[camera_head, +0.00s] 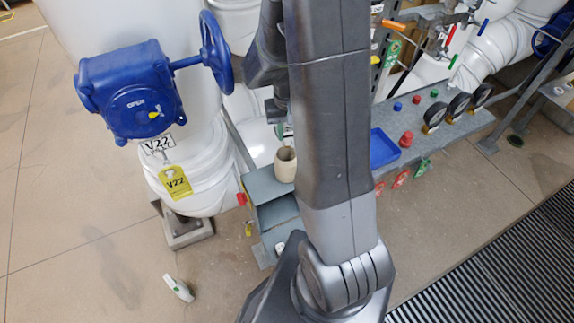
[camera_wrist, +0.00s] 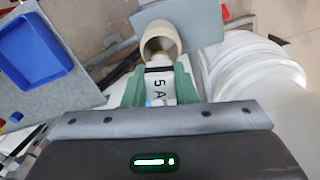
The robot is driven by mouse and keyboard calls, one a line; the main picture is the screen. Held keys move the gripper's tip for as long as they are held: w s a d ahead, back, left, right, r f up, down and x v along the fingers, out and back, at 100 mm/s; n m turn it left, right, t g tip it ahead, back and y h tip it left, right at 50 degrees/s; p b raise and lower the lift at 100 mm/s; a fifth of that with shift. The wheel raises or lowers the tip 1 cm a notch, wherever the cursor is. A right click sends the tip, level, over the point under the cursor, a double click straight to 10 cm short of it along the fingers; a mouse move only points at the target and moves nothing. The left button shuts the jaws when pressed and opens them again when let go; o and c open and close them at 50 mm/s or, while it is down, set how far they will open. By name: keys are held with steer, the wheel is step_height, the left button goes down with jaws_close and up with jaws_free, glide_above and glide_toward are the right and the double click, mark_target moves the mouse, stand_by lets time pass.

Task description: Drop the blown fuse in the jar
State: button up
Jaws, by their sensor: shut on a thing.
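The beige jar (camera_head: 286,165) stands upright on a grey box-like stand, left of my arm in the head view. It also shows in the wrist view (camera_wrist: 174,34), with its round mouth towards my gripper. My gripper (camera_wrist: 160,76) has green fingers and is shut on a white fuse (camera_wrist: 158,88) marked "5 A". The fuse's metal end is at the jar's mouth; I cannot tell whether it is inside the rim. In the head view my arm hides most of the gripper and the fuse.
A blue tray (camera_head: 384,149) lies on the grey bench (camera_head: 440,130) right of my arm, near red and blue knobs and black gauges. A blue valve with a handwheel (camera_head: 216,52) stands left. A white and green object (camera_head: 179,288) lies on the floor.

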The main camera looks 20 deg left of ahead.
mark_target(288, 139)
steer(key=shift+f+b, duration=1)
steer(key=shift+f, duration=0.85)
steer(key=o, duration=1)
steer(key=shift+o, duration=0.2)
steer(key=shift+r, duration=0.1)
step_height(288, 139, up, 14)
steer(key=shift+f, duration=0.15)
